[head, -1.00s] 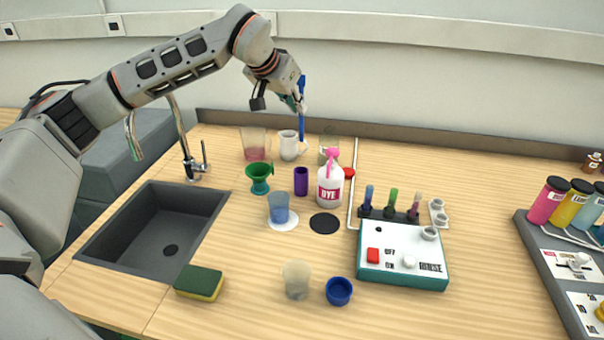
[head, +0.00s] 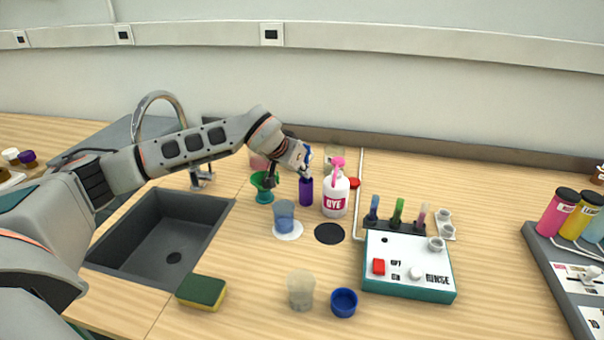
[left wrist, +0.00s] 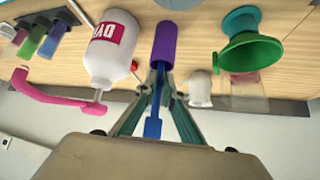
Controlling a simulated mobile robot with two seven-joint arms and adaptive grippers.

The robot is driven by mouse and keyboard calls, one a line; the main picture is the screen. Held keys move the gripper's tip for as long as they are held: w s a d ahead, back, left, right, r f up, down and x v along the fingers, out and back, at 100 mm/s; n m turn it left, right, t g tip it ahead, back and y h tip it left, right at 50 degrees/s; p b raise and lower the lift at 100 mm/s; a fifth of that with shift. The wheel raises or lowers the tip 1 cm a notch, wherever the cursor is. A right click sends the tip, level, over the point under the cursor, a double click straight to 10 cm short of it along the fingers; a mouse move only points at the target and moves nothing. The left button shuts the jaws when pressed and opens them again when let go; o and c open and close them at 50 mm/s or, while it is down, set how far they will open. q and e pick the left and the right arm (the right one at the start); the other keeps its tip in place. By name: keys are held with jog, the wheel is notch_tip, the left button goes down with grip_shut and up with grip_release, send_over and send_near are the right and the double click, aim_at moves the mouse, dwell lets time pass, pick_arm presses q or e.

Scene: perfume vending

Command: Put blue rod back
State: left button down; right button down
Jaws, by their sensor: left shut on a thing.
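My left gripper (head: 305,172) is shut on the blue rod (left wrist: 153,122), right above the purple cylinder (head: 306,192). In the left wrist view the fingers (left wrist: 158,85) close around the rod, and the purple cylinder (left wrist: 164,45) lies straight beyond its lower end. The rod's end meets the cylinder's mouth in that view; I cannot tell how far inside it is. In the head view only a bit of blue shows at the gripper, and the arm hides most of the rod. My right gripper is not in view.
The white dye bottle (head: 335,195) with a pink pump stands close right of the cylinder. The green funnel cup (head: 263,187) stands close left. A blue-tinted cup (head: 284,213) is in front. In the wrist view a white jug (left wrist: 200,88) stands close behind.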

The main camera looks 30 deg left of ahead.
pick_arm(q)
jog(key=shift+f, duration=0.4)
jog(key=shift+f, duration=0.15)
jog(key=c, duration=2.2)
grip_release()
jog(key=shift+o, duration=0.2)
jog(key=v, duration=1.2)
